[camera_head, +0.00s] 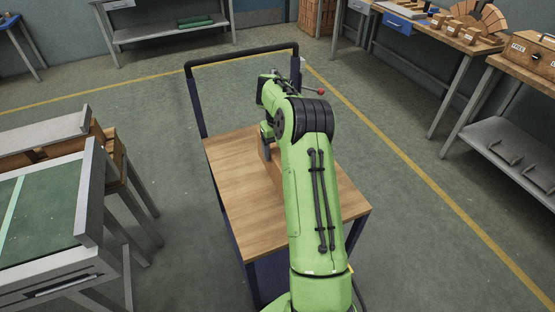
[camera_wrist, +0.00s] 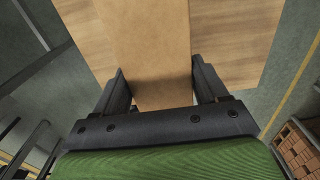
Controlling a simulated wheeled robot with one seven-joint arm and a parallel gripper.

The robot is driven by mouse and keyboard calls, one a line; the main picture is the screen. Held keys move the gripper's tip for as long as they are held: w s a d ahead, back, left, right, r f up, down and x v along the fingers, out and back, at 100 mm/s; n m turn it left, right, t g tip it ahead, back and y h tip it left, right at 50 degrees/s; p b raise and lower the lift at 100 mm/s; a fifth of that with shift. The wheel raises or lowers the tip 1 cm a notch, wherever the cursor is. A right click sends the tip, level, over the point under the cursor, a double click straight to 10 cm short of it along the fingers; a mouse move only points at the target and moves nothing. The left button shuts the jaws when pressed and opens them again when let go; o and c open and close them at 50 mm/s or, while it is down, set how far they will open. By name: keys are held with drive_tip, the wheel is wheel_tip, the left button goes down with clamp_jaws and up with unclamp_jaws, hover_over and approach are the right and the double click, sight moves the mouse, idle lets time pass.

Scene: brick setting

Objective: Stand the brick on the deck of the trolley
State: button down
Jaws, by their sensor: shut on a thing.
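The trolley (camera_head: 188,92) stands in the middle of the head view, with a wooden deck (camera_head: 235,185) and a dark push handle at its far end. My gripper (camera_head: 266,131) is over the deck, mostly hidden behind my green arm. In the wrist view my gripper (camera_wrist: 162,88) is shut on the tan brick (camera_wrist: 150,45), which lies between its two dark fingers and reaches away from them towards the deck (camera_wrist: 235,35). In the head view a strip of the brick (camera_head: 266,152) shows left of my arm. Whether it touches the deck cannot be told.
A bench with a green top (camera_head: 40,212) stands close on the left. Workbenches with wooden pieces and a wooden toolbox (camera_head: 530,54) line the right. The deck's left part looks bare, and green floor surrounds the trolley.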

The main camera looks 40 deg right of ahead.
wheel_tip(320, 180, down, 7)
drive_tip(key=shift+f+b, duration=0.15)
drive_tip(key=shift+b, duration=0.6)
drive_tip(key=shift+f, duration=0.15)
drive_tip(key=shift+c, duration=0.2)
unclamp_jaws()
